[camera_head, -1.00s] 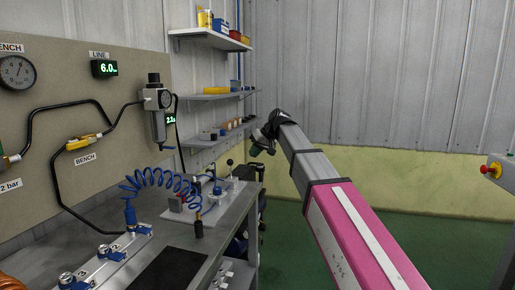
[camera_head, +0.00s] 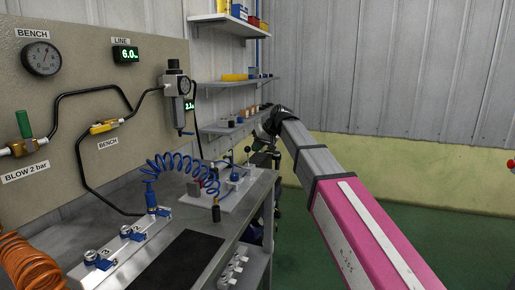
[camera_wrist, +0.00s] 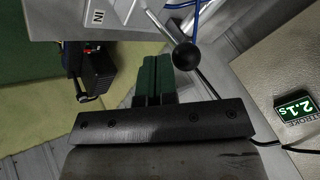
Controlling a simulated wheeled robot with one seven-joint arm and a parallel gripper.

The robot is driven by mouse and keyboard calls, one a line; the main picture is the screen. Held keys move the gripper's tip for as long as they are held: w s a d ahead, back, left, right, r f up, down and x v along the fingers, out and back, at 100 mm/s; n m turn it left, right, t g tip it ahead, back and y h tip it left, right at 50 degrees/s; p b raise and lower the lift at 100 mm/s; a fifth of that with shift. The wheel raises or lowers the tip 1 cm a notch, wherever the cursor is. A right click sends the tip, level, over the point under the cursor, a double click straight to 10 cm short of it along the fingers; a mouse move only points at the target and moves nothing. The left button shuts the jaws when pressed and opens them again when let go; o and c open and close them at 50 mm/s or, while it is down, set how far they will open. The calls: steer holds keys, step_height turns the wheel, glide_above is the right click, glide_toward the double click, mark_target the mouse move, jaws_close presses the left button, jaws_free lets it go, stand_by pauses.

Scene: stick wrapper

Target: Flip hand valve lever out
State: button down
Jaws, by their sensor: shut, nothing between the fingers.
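The hand valve lever is a thin metal rod with a black ball knob (camera_wrist: 185,55), in the upper middle of the wrist view. In the head view its small dark knob (camera_head: 247,149) stands up at the far end of the bench, left of my gripper. My gripper (camera_wrist: 157,62) shows two dark green fingers, shut together and empty. The knob is just right of the fingertips in the wrist view; I cannot tell whether they touch. In the head view my gripper (camera_head: 262,134) is small, and its fingers are hard to make out.
The metal bench (camera_head: 240,215) carries a coiled blue hose (camera_head: 180,163) and blue fittings. A panel (camera_head: 100,75) with gauges and pipes stands on the left. Shelves (camera_head: 232,84) hang behind the bench end. The green floor right of my arm is clear.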

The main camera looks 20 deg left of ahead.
steer(key=s+t, duration=0.2)
steer(key=shift+s+a+f+n, duration=0.1)
steer(key=shift+s+n, duration=0.3)
steer(key=shift+w, duration=0.15)
